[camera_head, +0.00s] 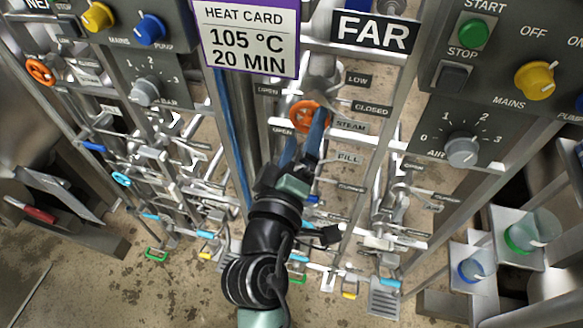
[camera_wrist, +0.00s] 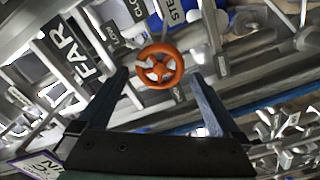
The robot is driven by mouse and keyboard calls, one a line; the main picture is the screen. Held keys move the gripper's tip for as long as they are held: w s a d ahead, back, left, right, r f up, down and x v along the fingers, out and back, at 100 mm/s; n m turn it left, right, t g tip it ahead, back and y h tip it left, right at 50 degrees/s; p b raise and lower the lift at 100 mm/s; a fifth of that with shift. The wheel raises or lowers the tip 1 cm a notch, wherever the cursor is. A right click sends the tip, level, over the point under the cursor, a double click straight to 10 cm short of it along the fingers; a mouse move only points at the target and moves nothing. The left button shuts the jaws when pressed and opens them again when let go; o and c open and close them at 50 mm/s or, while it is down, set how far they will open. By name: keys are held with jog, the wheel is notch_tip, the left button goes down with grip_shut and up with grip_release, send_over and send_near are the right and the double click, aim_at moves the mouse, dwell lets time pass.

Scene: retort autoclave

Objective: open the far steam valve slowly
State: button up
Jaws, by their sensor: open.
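In the wrist view the orange handwheel (camera_wrist: 160,66) is face-on, ahead of and roughly between my fingertips. My gripper (camera_head: 306,140) reaches up to the wheel from below, and its fingers partly overlap the wheel in the head view. In the wrist view my gripper (camera_wrist: 160,78) is open, with one blue-grey finger on each side of the wheel. I cannot tell whether either finger touches the rim.
The FAR sign (camera_head: 369,32) and heat card (camera_head: 249,38) are above. Pipes and small labelled valves crowd below and beside the wheel. Another orange handwheel (camera_head: 41,71) is at the far left. Control panels stand at both sides, with cups (camera_head: 532,228) at the right.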

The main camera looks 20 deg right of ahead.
aim_at(309, 119)
jog(key=b+v, duration=0.2)
jog(key=v, duration=0.5)
jog(key=shift+s+a, duration=0.2)
jog(key=shift+s, duration=0.05)
dwell(1.1)
jog(key=w+d+m+p, duration=0.2)
jog(key=w+m+p, duration=0.1)
jog(key=m, duration=0.1)
jog(key=w+d+m+p, duration=0.2)
jog(key=w+m+p, duration=0.1)
jog(key=m, duration=0.1)
jog(key=w+d+m+p, duration=0.2)
jog(key=w+m+p, duration=0.1)
jog(key=m+p, duration=0.1)
jog(key=shift+w+d+r, duration=0.2)
jog(key=shift+d+r, duration=0.05)
jog(key=shift+r, duration=0.05)
jog(key=shift+w+d+f, duration=0.1)
jog(key=shift+w+d, duration=0.3)
jog(key=shift+w, duration=0.2)
jog(key=c, duration=1.1)
